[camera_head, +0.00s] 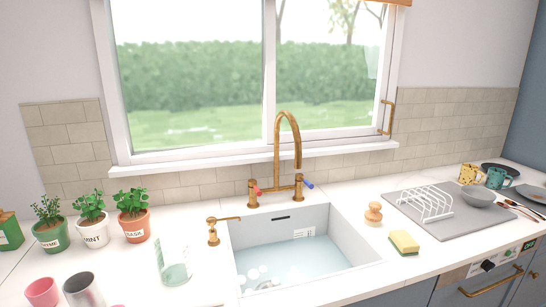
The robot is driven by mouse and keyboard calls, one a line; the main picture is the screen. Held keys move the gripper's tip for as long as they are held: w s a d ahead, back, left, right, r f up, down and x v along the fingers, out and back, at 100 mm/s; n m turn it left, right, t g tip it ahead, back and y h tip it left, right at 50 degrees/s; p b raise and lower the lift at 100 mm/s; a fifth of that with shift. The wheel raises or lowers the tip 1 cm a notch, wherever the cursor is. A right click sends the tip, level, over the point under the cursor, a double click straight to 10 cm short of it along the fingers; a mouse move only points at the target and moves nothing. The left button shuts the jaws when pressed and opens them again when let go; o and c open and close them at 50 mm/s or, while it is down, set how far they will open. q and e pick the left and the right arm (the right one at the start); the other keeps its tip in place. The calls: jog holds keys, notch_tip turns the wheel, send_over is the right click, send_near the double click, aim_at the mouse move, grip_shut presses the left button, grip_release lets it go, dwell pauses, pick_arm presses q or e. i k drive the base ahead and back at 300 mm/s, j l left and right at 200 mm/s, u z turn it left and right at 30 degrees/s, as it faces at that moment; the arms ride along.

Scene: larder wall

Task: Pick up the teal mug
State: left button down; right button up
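The teal mug (495,178) stands upright at the far right of the counter in the head view. It is small in the picture. A yellow speckled mug (468,174) stands just left of it. A grey bowl (478,196) sits in front of it, and a dark plate (508,170) is behind it to the right. Neither of my grippers shows in this view.
A white sink (335,222) with a brass tap (288,130) fills the middle. A white rack (426,203) stands on a grey mat (440,228). A sponge (404,242) lies in front of it. Potted herbs (92,220) and a pink cup (41,292) are at left.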

aim_at(496, 177)
jog(key=z, duration=1.4)
jog(key=u, duration=0.6)
jog(key=i+l+u, duration=0.15)
jog(key=l+u, duration=0.15)
jog(key=u, duration=0.15)
jog(key=i+l+u, duration=0.1)
jog(key=l+u, duration=0.7)
jog(key=l, duration=0.45)
jog(key=l+u, duration=0.35)
jog(key=l, duration=0.5)
